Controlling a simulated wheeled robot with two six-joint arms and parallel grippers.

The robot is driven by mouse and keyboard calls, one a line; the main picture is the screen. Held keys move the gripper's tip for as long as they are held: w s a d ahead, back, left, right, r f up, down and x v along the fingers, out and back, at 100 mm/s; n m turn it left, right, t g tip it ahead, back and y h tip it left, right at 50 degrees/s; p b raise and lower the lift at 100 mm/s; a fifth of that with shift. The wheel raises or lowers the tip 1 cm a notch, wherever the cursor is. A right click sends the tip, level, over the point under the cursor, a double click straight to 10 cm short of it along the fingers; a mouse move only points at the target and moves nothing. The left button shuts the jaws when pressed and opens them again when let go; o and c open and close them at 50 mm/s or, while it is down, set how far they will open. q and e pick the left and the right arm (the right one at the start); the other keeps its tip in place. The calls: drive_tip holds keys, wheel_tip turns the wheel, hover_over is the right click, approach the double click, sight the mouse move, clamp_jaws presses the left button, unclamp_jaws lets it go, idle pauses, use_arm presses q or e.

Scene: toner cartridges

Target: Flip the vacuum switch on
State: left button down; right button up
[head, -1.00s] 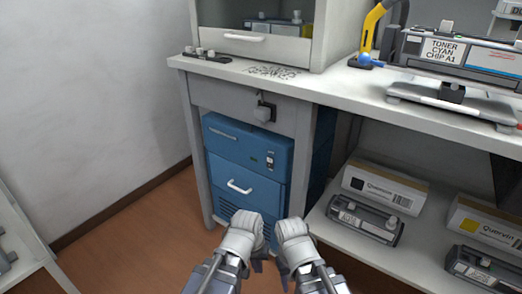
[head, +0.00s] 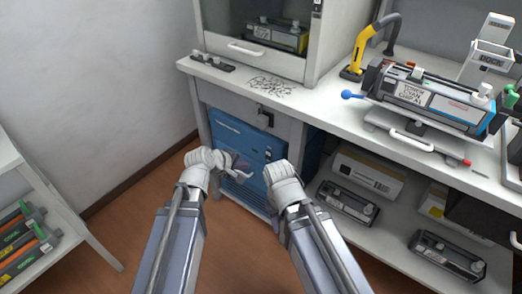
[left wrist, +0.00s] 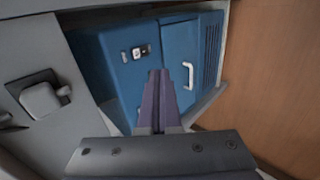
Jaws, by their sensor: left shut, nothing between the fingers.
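The blue cabinet unit (head: 228,132) stands under the bench, partly hidden behind my grippers. A small panel with a black-and-white switch (left wrist: 139,52) shows on its front in the left wrist view; that panel also shows in the head view (head: 268,155). I cannot tell the switch's position. My left gripper (head: 240,167) is in front of the blue unit; its fingers are together and empty in the left wrist view (left wrist: 157,74), appearing just below the panel. My right gripper (head: 275,222) is in front of the unit's right side, its fingers mostly hidden.
A grey box (head: 264,116) is fixed under the bench edge; it also shows in the left wrist view (left wrist: 42,100). The bench top (head: 310,107) holds a toner cartridge (head: 425,97). A lower shelf (head: 375,228) holds boxes and cartridges. A rack (head: 38,180) stands left.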

use_arm(q)
drive_tip(key=shift+w+a+r, duration=0.15)
drive_tip(key=shift+r, duration=0.2)
drive_tip(key=b, duration=0.7)
approach(268, 159)
drive_tip(key=f+x, duration=0.1)
drive_tip(key=x, duration=0.4)
drive_tip(key=shift+w+r, duration=0.15)
drive_tip(key=shift+w, duration=0.2)
